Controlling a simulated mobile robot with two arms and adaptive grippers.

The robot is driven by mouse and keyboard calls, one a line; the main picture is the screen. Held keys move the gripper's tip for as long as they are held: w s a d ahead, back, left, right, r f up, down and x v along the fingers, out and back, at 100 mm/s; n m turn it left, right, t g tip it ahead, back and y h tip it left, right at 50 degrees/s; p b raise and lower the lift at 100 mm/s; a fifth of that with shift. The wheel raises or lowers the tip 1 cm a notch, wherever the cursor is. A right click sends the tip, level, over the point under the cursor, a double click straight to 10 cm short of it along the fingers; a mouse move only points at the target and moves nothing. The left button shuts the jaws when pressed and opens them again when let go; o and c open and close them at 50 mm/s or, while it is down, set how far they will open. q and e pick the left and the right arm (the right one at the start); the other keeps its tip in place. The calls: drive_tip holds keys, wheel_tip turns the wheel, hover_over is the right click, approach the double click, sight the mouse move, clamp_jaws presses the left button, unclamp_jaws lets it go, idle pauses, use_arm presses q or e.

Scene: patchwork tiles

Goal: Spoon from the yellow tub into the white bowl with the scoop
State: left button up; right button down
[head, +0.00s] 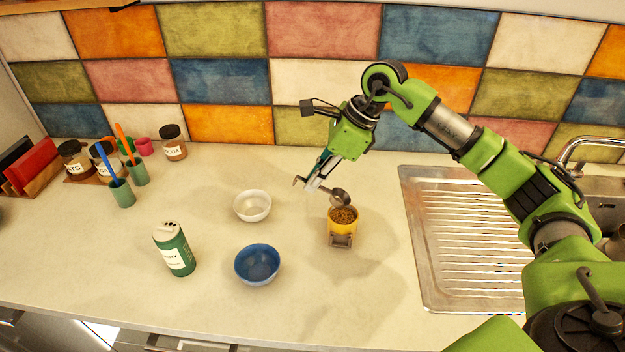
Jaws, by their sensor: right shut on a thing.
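The yellow tub (343,224) stands on the counter near the middle and is filled with small brown grains. The white bowl (252,206) stands to its left and looks empty. My right gripper (314,184) is shut on the handle of the metal scoop (340,197). The scoop's cup is at the tub's back rim, over the grains. I cannot tell whether the cup touches them or holds any. My left gripper is not in view.
A blue bowl (257,264) and a green shaker (174,250) stand in front on the left. Jars (173,143) and cups with brushes (123,192) stand at the back left. A metal drainboard (463,240) lies on the right. The counter between bowls and tub is clear.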

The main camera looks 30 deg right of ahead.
sight(322, 187)
drive_tip(key=shift+s+d+f+t+y+b, duration=0.1)
drive_tip(key=shift+f+y+b, duration=0.05)
drive_tip(key=shift+f+b, duration=0.55)
drive_tip(key=shift+s+d+f+t+y+b, duration=0.1)
drive_tip(key=shift+d+f+y+b, duration=0.1)
drive_tip(key=shift+f+b, duration=0.5)
drive_tip(key=shift+d+f+t+y+b, duration=0.15)
drive_tip(key=shift+f+b, duration=0.35)
drive_tip(key=shift+b, duration=0.35)
drive_tip(key=r+g+h+p, duration=0.1)
drive_tip(key=h+p, duration=0.1)
drive_tip(key=p, duration=0.2)
drive_tip(key=a+g+h+p, duration=0.1)
drive_tip(key=h+p, duration=0.1)
drive_tip(key=p, duration=0.2)
drive_tip(key=w+a+r+g+h+p, duration=0.1)
drive_tip(key=p, duration=0.4)
drive_tip(key=shift+r+g+h, duration=0.25)
drive_tip(key=shift+r+h, duration=0.05)
drive_tip(key=shift+h, duration=0.1)
drive_tip(key=shift+w+a+r+p, duration=0.15)
drive_tip(key=shift+r+p, duration=0.2)
drive_tip(key=shift+r, duration=0.45)
drive_tip(key=shift+a+r+p, duration=0.1)
drive_tip(key=shift+r+p, duration=0.25)
drive_tip(key=shift+r, duration=0.4)
